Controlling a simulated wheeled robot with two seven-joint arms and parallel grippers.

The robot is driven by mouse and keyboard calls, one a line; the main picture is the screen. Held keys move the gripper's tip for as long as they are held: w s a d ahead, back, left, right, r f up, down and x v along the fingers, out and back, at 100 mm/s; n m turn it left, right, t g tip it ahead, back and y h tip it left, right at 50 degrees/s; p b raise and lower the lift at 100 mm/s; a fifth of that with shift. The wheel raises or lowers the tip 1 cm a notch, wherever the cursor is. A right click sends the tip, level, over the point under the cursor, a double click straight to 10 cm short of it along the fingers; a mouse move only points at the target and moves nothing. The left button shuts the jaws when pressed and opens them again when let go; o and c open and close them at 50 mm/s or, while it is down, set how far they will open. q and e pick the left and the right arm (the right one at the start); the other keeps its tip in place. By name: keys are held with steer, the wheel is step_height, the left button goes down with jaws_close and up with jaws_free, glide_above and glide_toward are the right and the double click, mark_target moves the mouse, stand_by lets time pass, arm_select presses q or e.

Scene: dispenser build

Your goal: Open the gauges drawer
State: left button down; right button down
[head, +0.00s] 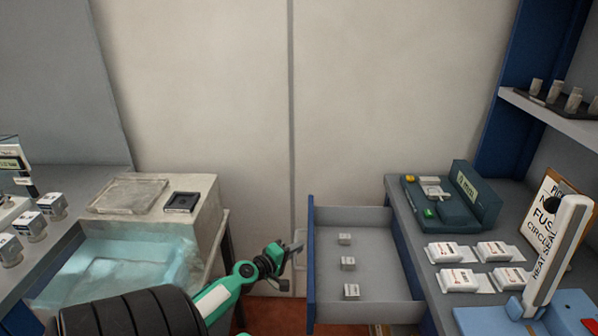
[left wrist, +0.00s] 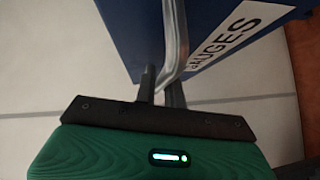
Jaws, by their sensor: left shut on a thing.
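The gauges drawer (head: 369,287) stands pulled out from the right-hand bench in the head view, with its blue front facing left. Its inside is grey and holds three small pale boxes. In the left wrist view the blue drawer front (left wrist: 140,38) carries a white label reading "GAUGES" and a grey metal bar handle (left wrist: 175,50). My left gripper (left wrist: 163,92) is shut on the handle, with one finger on each side of it. In the head view the left gripper (head: 292,250) is just left of the drawer front. My right gripper is out of view.
The right bench holds a dark teal device (head: 470,205), several white packets (head: 458,281) and a heat sealer (head: 556,255). On the left are a cooler-like box (head: 205,205) with a bluish interior and a bench with small jars (head: 52,205). Open floor lies between the benches.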

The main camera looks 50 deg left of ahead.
arm_select(q)
steer(key=c, duration=1.5)
jaws_free()
steer(key=shift+s, duration=0.1)
